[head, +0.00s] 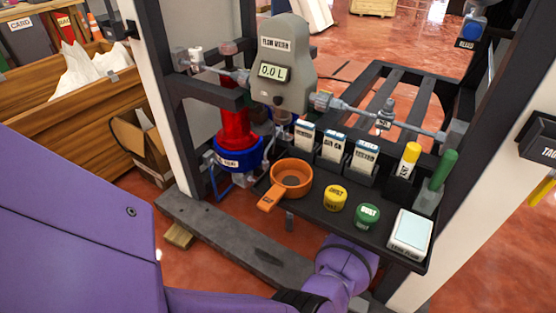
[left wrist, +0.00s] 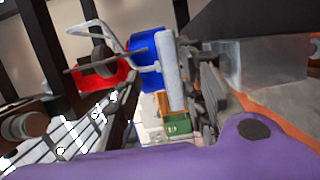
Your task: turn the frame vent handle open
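I cannot read a vent label on any part. A small valve with a dark tag (head: 385,118) sits on the grey pipe right of the flow meter (head: 283,62), which reads 0.0 L. A blue-labelled fitting (head: 468,42) is on the frame at the upper right. In the head view, a purple arm of mine crosses the lower left and ends at the tray's front edge; neither gripper shows there. In the left wrist view, dark grey linkages of my left gripper (left wrist: 208,95) are near a grey cylinder (left wrist: 172,75); its fingertips are unclear. My right gripper is not in view.
A red and blue vessel (head: 236,130) stands behind. Dark frame posts flank the bench. Wooden crates (head: 60,95) are at left.

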